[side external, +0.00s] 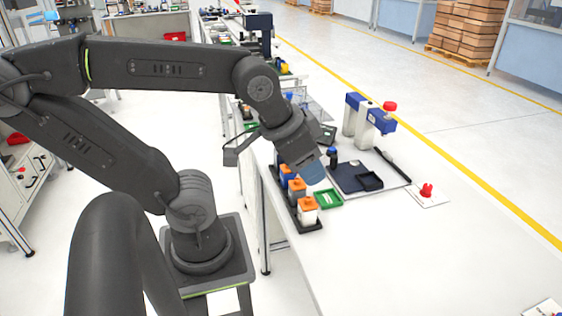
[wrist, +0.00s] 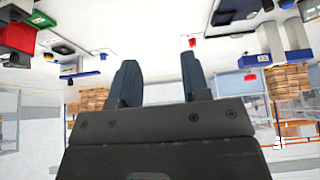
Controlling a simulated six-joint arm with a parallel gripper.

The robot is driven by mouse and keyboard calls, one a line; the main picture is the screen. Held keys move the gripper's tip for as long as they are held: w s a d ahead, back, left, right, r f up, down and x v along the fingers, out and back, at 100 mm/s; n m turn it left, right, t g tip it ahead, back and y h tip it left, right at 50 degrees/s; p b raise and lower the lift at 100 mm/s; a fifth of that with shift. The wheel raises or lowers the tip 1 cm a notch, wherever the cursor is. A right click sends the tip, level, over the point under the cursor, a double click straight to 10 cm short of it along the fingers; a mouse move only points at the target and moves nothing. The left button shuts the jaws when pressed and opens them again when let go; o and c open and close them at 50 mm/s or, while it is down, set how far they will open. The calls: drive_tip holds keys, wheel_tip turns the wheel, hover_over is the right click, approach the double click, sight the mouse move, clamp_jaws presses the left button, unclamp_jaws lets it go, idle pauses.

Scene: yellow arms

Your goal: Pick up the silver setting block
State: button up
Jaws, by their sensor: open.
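I cannot make out a silver setting block in either view; it may be hidden or too small to tell. My gripper (side external: 313,173) is above the left part of the white bench, over the bottle rack and close to the green tray in the picture. In the wrist view its two dark blue fingers (wrist: 158,70) stand apart with nothing between them. The wrist view looks upside down, with the bench along its top edge.
A black rack (side external: 309,226) holds orange-capped bottles (side external: 307,210). Beside it are a green tray (side external: 328,198), a dark blue tray (side external: 348,174), a small dark bottle (side external: 332,156) and a white-and-blue device (side external: 362,122). A red knob (side external: 427,190) stands right.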

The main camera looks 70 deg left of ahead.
drive_tip(key=shift+o, duration=0.2)
drive_tip(key=n+g+y, duration=0.4)
drive_tip(key=n+g, duration=0.2)
drive_tip(key=n, duration=1.2)
hover_over(281, 161)
drive_tip(key=f, duration=1.5)
drive_tip(key=shift+w+a+f, duration=0.15)
drive_tip(key=shift+w+f, duration=0.05)
drive_tip(key=shift+w, duration=0.05)
drive_tip(key=shift+x, duration=2.9)
drive_tip(key=shift+c, duration=0.2)
drive_tip(key=shift+y, duration=0.3)
drive_tip(key=c, duration=0.7)
